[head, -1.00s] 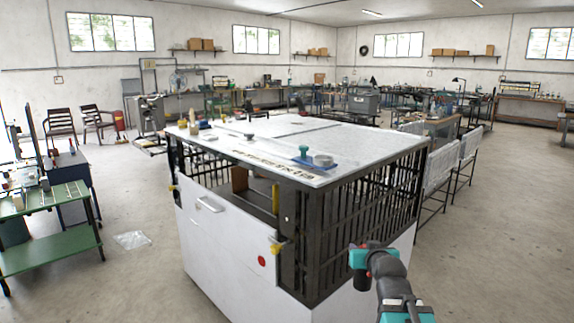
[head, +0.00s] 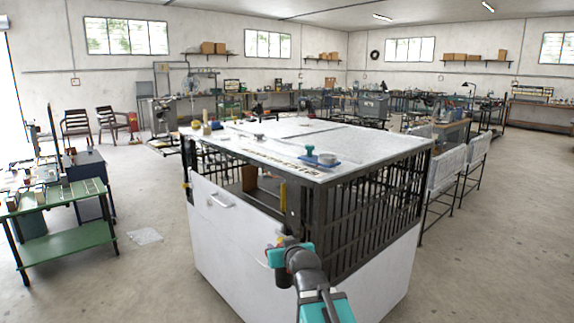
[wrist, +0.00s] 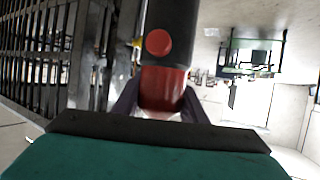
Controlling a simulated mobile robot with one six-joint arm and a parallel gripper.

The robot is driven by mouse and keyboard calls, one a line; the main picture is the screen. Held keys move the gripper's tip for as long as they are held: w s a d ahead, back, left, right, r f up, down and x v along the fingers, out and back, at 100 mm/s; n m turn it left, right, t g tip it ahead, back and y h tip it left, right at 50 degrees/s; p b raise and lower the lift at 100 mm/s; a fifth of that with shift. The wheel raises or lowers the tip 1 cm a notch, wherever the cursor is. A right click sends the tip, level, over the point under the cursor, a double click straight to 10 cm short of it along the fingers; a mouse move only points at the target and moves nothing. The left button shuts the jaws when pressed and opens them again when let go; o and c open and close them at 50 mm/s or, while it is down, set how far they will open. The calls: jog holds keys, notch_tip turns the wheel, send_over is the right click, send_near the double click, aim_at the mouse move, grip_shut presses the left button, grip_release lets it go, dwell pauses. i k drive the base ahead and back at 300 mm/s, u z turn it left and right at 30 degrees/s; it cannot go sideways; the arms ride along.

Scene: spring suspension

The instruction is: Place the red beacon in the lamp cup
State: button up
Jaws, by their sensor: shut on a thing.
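In the wrist view the red beacon (wrist: 163,88), a dark red cylinder, sits between the dark fingers of my gripper (wrist: 160,100), which is shut on it. A black part with a round red spot is in line beyond it; I cannot tell whether it belongs to the beacon. In the head view my gripper (head: 282,250) is in front of the cage's near corner, below the tabletop, and the beacon is mostly hidden. A pale round cup (head: 327,159) stands on a blue base on the tabletop near its front right corner; I cannot tell whether it is the lamp cup.
The white tabletop (head: 365,135) covers a cage with black bars (head: 385,210) and white lower panels (head: 235,235). A teal knob (head: 310,150) is beside the cup. A green bench (head: 65,245) stands at left.

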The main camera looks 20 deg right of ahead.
aim_at(328, 160)
jog(key=u, duration=0.7)
jog(key=k, duration=0.75)
jog(key=z, duration=0.1)
jog(key=i, duration=1.7)
jog(key=u, duration=0.25)
